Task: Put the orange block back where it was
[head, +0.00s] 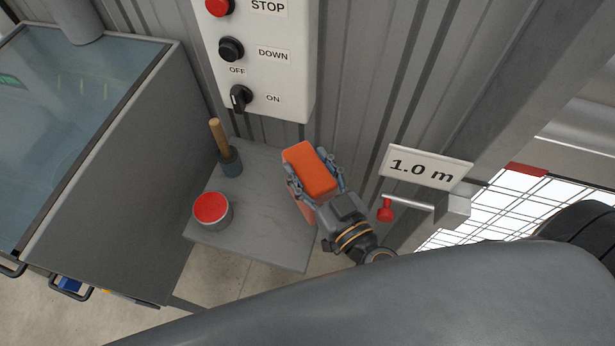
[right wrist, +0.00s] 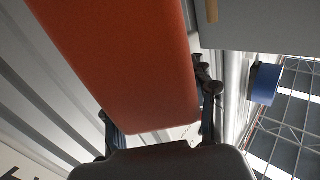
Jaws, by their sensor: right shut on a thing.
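The orange block (head: 311,170) is held in my right gripper (head: 316,178), with a finger along each side of it. In the head view it is over the right part of a small grey shelf (head: 262,240). I cannot tell whether it touches the shelf or hangs above it. A dull red patch (head: 301,206) shows on the shelf's right side, partly hidden by the gripper. In the right wrist view the block (right wrist: 125,60) fills the upper middle, between the dark fingers. My left gripper is not in view.
On the shelf stand a round red-topped tin (head: 211,208) and a wooden-handled tool in a dark holder (head: 229,160). A control box (head: 262,60) hangs on the wall behind. A red-knobbed lever (head: 408,201) and a "1.0 m" sign (head: 426,169) are close to the right.

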